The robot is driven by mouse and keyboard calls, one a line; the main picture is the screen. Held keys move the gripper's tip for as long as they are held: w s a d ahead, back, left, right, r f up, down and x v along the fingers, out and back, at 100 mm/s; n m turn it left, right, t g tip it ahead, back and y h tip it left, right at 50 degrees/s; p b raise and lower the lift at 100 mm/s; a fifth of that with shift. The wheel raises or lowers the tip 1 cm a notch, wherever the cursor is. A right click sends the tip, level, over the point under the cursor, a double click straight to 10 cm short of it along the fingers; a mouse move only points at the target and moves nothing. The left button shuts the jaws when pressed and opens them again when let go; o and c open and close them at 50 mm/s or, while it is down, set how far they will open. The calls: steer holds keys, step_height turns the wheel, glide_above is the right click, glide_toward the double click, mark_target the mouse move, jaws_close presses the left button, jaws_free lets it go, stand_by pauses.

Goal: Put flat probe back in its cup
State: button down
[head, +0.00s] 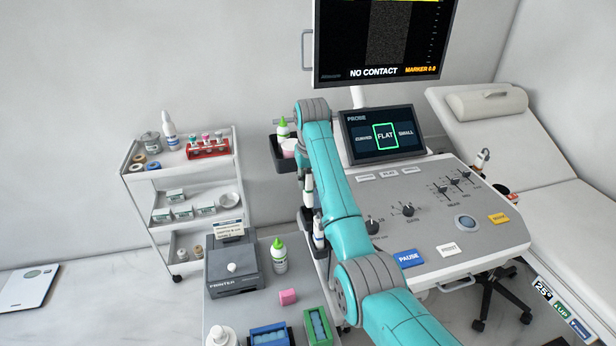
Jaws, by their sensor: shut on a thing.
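The ultrasound console (440,225) stands right of centre. Its small screen (385,134) shows a green frame around FLAT, between CURVED and SMALL. The large monitor (375,40) above reads NO CONTACT. On the console's left side, white probe-like items (318,232) sit in dark holders, partly hidden by my teal arm. I cannot tell which of them, if any, is the flat probe. My arm rises from the bottom right to a grey joint left of the small screen. My gripper and anything in it do not show.
A white trolley (185,195) with supplies stands at left. An exam couch (540,150) stands at right.

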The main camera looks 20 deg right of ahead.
mark_target(308, 200)
steer(key=shift+f, duration=3.65)
steer(key=shift+f, duration=0.35)
steer(key=c, duration=0.9)
jaws_free()
steer(key=shift+o, duration=0.2)
steer(key=shift+r, duration=0.1)
